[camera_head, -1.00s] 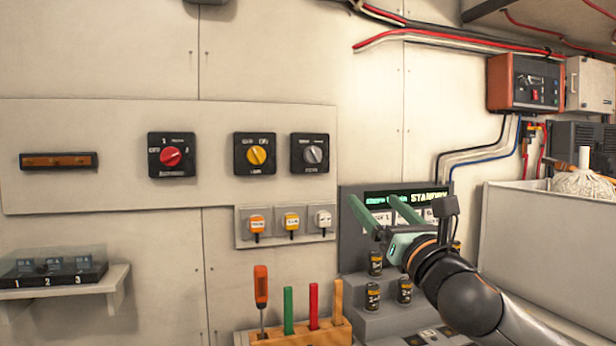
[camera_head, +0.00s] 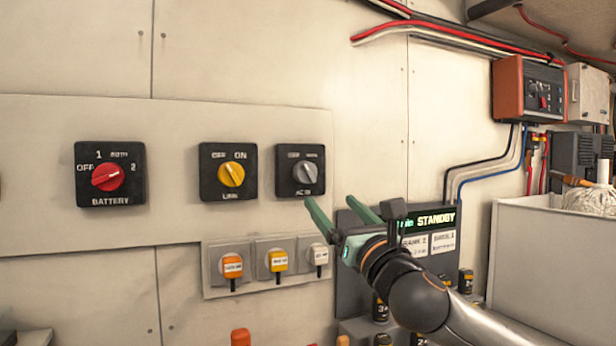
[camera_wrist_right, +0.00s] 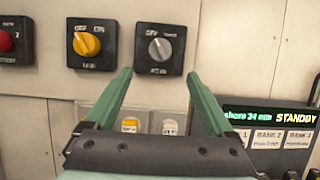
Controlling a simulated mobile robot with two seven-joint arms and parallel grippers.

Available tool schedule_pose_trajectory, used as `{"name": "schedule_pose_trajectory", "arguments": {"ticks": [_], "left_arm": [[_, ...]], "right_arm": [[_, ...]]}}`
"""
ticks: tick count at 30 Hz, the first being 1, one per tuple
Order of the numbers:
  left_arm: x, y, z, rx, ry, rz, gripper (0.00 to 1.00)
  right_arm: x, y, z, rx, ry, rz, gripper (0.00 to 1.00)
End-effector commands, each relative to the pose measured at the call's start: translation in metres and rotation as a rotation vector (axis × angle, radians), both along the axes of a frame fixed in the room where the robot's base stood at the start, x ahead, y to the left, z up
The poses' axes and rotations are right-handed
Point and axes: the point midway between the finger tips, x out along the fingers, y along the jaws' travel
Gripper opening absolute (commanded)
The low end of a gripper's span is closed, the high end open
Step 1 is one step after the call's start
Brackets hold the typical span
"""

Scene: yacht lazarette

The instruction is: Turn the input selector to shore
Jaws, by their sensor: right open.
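The grey selector knob (camera_head: 305,173) sits on a black square plate, the rightmost of three switches on the wall panel. Its lower label seems to read AC IN; the upper labels are blurred, the left one looking like OFF. In the right wrist view the grey knob (camera_wrist_right: 160,48) seems to point up and left, towards that label. My right gripper (camera_head: 332,204) is open and empty, just below and right of the plate in the head view. In the right wrist view its fingertips (camera_wrist_right: 158,73) lie below the plate, one to each side. My left gripper is not in view.
A yellow knob (camera_head: 231,174) and a red BATTERY knob (camera_head: 107,177) are left of the grey one. Small tagged plugs (camera_head: 277,262) are below. A display reading STANDBY (camera_head: 436,220) is behind my right gripper. A grey bin (camera_head: 550,255) stands at right.

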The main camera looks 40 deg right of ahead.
Motion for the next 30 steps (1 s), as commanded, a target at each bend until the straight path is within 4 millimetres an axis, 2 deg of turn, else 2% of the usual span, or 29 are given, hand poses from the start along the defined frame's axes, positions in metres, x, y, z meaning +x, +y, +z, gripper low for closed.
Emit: {"name": "schedule_pose_trajectory", "arguments": {"ticks": [4, 9, 19, 21, 30], "left_arm": [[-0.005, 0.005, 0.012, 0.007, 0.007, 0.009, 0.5], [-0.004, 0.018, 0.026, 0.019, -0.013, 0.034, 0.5], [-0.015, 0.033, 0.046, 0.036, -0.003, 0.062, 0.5], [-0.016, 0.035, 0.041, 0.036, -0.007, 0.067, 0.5], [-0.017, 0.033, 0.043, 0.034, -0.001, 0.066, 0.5]], "right_arm": [[0.017, -0.006, 0.014, -0.005, 0.002, -0.003, 0.87], [0.033, -0.011, 0.021, -0.006, 0.004, -0.004, 0.87], [0.053, -0.017, 0.028, -0.01, 0.008, -0.003, 0.87], [0.057, -0.021, 0.024, -0.008, 0.008, -0.007, 0.87], [0.078, -0.025, 0.033, -0.007, 0.004, -0.002, 0.87]]}}
